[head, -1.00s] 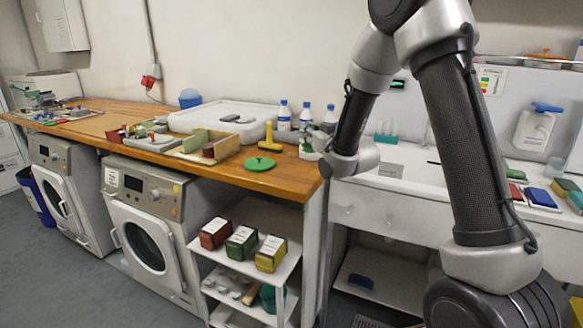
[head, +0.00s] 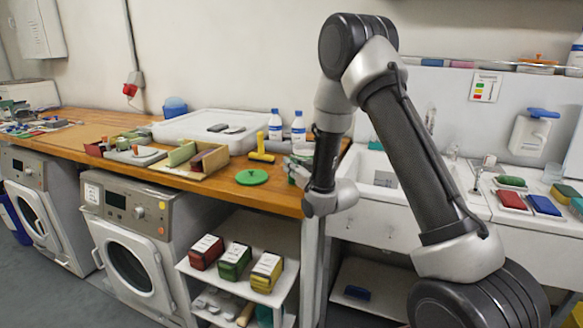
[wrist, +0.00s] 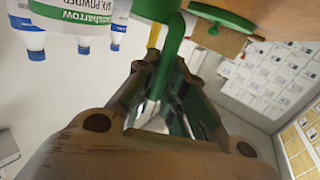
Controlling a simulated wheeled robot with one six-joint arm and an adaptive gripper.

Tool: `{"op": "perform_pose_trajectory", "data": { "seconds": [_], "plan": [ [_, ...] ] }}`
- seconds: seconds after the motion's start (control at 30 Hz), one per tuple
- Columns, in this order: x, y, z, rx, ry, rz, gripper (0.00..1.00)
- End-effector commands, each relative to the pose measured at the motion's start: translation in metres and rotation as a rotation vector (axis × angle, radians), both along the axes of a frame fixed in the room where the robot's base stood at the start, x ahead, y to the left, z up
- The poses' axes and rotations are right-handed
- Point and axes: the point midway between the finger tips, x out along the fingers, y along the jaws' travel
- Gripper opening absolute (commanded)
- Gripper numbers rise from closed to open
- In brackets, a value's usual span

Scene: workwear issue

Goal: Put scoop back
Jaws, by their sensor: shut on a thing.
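My gripper (wrist: 165,85) is shut on a green bent handle, seemingly the scoop (wrist: 172,40), in the wrist view. The scoop's far end is out of sight. In the head view my gripper (head: 299,168) is low over the right end of the wooden worktop, largely hidden by my arm. A round green lid (head: 251,177) lies on the worktop left of it, and also shows in the wrist view (wrist: 222,18).
Two blue-capped bottles (head: 298,127) stand behind my gripper. A yellow tool (head: 262,150) lies near the lid. The sink (head: 375,190) is to the right.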

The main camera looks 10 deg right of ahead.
Motion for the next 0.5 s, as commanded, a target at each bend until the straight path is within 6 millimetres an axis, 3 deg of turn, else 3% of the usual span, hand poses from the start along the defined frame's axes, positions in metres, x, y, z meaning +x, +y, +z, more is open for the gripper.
{"op": "perform_pose_trajectory", "data": {
  "seconds": [0.37, 0.4, 0.5],
  "plan": [
    [0.0002, 0.0, -0.0045, 0.001, -0.002, 0.0, 0.0],
    [0.0002, 0.0, -0.0053, 0.001, -0.002, 0.0, 0.14],
    [0.0002, 0.0, -0.0048, 0.001, -0.002, 0.0, 0.32]
  ]
}}
